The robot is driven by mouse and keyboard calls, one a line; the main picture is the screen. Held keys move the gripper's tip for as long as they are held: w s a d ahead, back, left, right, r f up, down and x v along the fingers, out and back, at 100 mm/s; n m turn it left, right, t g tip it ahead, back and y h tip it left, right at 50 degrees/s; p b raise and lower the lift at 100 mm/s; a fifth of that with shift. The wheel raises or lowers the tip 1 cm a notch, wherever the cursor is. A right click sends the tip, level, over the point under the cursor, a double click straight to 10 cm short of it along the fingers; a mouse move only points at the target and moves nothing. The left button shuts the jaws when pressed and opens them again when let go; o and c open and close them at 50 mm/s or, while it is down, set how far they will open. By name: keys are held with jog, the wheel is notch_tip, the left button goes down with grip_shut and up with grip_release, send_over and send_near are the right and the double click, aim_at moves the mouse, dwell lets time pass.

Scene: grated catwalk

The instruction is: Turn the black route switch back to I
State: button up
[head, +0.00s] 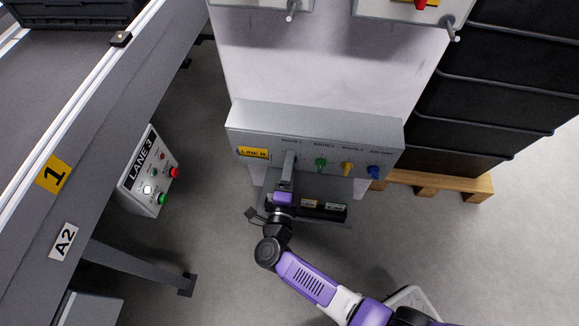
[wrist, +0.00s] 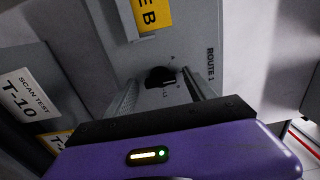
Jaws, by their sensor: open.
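The black route switch (wrist: 160,76) is a small dark knob on the face of the grey LINE B control box (head: 245,120). In the wrist view it sits between the two fingers of my gripper (wrist: 158,84), with space on both sides. The small marks beside the knob are too blurred to read, and I cannot tell which position it points to. In the head view my gripper (head: 289,158) reaches up to the left end of the box front and hides the black switch. My gripper is open and holds nothing.
Green (head: 320,164), yellow (head: 347,169) and blue (head: 374,172) knobs stand in a row to the right on the same box. A tray (head: 338,221) sits below it. A LANE 3 button box (head: 147,181) and a conveyor (head: 95,110) are at left. Black crates (head: 480,110) stand at right.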

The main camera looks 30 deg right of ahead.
jog(key=p+v, duration=0.1)
jog(key=v, duration=0.6)
jog(key=shift+s+a, duration=0.25)
jog(key=shift+s, duration=0.05)
jog(key=w+a+r+n+t+y, duration=0.3)
jog(key=a+r+n+t+y, duration=0.15)
jog(key=a+r, duration=0.2)
jog(key=s+r+n+t+y, duration=0.2)
jog(key=s+r+n+y, duration=0.3)
jog(key=r+n, duration=0.15)
jog(key=s+d+r+n+g, duration=0.25)
jog(key=s+d+n, duration=0.2)
jog(key=s, duration=0.45)
jog(key=s+d+r+n+g+y, duration=0.1)
jog(key=s+d+r+n+g, duration=0.15)
jog(key=s+n, duration=0.45)
jog(key=s+d+r+n+g, duration=0.1)
jog(key=s+d+r+n, duration=0.25)
jog(key=s, duration=0.75)
notch_tip(320, 180, up, 21)
jog(key=p, duration=2.1)
jog(key=shift+d+r+m, duration=0.2)
jog(key=shift+d+m, duration=0.05)
jog(key=shift+m, duration=0.15)
